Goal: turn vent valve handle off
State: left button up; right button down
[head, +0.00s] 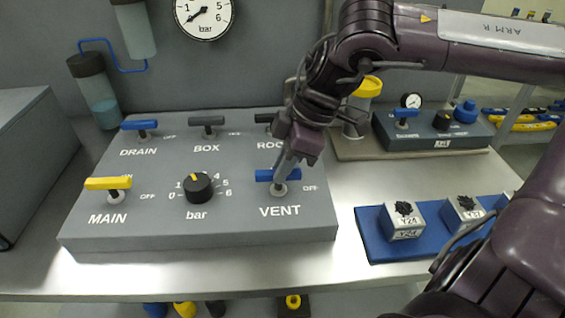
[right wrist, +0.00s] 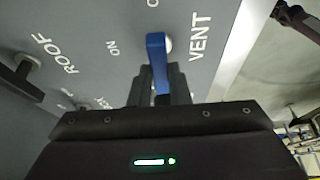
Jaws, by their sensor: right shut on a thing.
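The vent valve handle (head: 264,175) is a blue bar on a pale stem, above the word VENT on the grey panel (head: 150,232). It lies sideways in the head view, with OFF lettered to its right. My right gripper (head: 283,172) comes down on it from above. In the right wrist view the blue handle (right wrist: 156,62) runs between the two dark fingers of my right gripper (right wrist: 160,85), which is shut on it. The word ON shows beside the handle there. The fingers hide part of the handle. My left gripper is not in view.
On the panel are the yellow MAIN handle (head: 108,183), the blue DRAIN handle (head: 139,125), dark BOX (head: 206,121) and ROOF (head: 264,118) handles, and a black knob (head: 198,188). A blue tray (head: 375,236) with labelled blocks lies to the right.

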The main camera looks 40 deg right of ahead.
jog(key=c, duration=1.4)
grip_release()
jog(key=shift+o, duration=0.2)
jog(key=v, duration=0.8)
